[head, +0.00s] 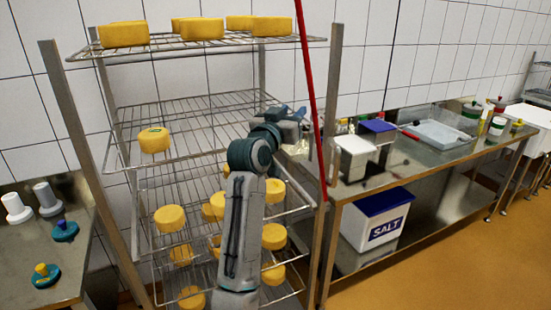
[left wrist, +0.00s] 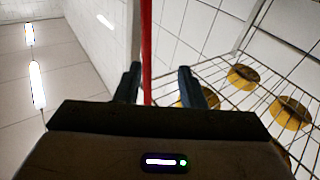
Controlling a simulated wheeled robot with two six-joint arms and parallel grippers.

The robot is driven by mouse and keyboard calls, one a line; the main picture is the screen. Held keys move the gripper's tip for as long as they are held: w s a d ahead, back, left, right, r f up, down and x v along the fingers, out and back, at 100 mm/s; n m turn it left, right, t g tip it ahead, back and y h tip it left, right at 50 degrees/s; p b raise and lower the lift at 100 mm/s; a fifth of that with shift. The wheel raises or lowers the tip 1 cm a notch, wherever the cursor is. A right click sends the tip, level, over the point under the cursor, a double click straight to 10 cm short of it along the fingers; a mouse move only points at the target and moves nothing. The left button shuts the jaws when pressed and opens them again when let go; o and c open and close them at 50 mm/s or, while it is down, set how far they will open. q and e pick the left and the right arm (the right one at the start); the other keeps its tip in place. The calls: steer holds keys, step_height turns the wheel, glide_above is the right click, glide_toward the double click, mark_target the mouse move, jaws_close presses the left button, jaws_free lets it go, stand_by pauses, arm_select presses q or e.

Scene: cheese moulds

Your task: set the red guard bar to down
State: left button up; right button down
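The red guard bar (head: 312,90) stands nearly upright, slightly tilted, at the right front post of the cheese rack. Its upper end runs out of the top of the head view. My left gripper (head: 306,135) is at the bar, about midway along its visible length. In the left wrist view the red bar (left wrist: 146,50) passes between the two fingers of my left gripper (left wrist: 157,72). The fingers are apart, with the bar closer to the left finger and a clear gap to the right one. My right gripper is out of view.
The wire rack (head: 205,120) holds several yellow cheeses (head: 154,140) on its shelves. A steel table (head: 420,165) stands close on the right with white tubs (head: 354,160) and a salt box (head: 379,220) below. Another table (head: 60,262) stands at left. Floor at front right is clear.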

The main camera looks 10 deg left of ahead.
arm_select(q)
steer(key=s+a+f+g+y, duration=0.1)
steer(key=s+a+f+g, duration=0.1)
steer(key=f, duration=0.9)
steer(key=shift+s+a+n, duration=0.3)
steer(key=shift+s+a, duration=0.25)
steer(key=shift+a, duration=0.05)
steer(key=shift+f, duration=0.1)
